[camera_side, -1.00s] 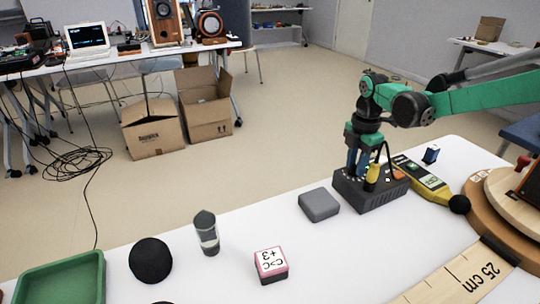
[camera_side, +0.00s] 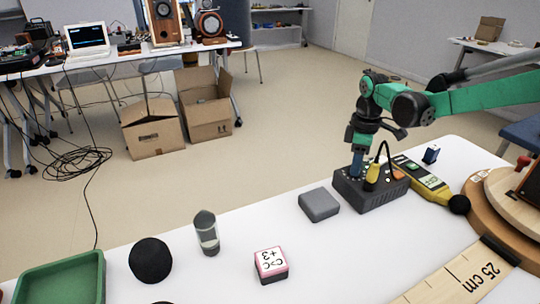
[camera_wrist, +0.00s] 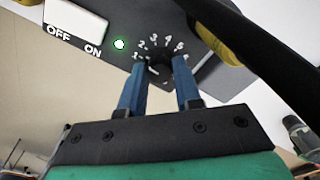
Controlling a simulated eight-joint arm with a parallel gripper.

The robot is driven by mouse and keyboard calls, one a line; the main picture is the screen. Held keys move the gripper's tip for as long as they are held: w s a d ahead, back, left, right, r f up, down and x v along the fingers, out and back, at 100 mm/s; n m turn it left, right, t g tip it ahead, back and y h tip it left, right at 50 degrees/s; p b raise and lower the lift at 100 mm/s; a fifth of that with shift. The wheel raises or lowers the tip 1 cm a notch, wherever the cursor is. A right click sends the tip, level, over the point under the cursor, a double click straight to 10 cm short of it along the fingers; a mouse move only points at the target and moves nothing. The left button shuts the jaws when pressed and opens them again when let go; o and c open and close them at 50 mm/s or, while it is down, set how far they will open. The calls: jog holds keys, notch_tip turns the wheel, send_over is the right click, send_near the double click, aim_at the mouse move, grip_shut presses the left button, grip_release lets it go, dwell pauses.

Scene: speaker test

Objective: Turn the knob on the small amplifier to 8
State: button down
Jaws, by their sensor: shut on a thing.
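The small amplifier (camera_side: 380,200) is a dark box on the white table, right of centre in the side view. In the wrist view its dark panel (camera_wrist: 128,22) carries a white switch (camera_wrist: 75,20) marked OFF and ON, a lit green lamp (camera_wrist: 120,44) and an arc of numbers from 1 to about 5. My gripper (camera_side: 357,175) points down at the amplifier's left part. In the wrist view its blue fingers (camera_wrist: 159,80) are shut on the dark knob (camera_wrist: 159,68). The fingers hide higher numbers, and I cannot read the knob's setting.
A yellow plug (camera_side: 372,174) with a black cable stands close right of my gripper. A grey block (camera_side: 319,204) lies left of the amplifier, and a yellow meter (camera_side: 425,183) lies right. A pink-edged cube (camera_side: 271,265) and grey-capped jar (camera_side: 206,233) stand further left.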

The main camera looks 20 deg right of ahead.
jog(key=m, duration=0.4)
jog(key=shift+m, duration=0.3)
jog(key=m, duration=1)
jog(key=shift+m, duration=0.4)
jog(key=m, duration=0.4)
jog(key=shift+m, duration=0.3)
jog(key=m, duration=0.4)
jog(key=shift+m, duration=0.3)
jog(key=m, duration=1.3)
jog(key=shift+m, duration=0.3)
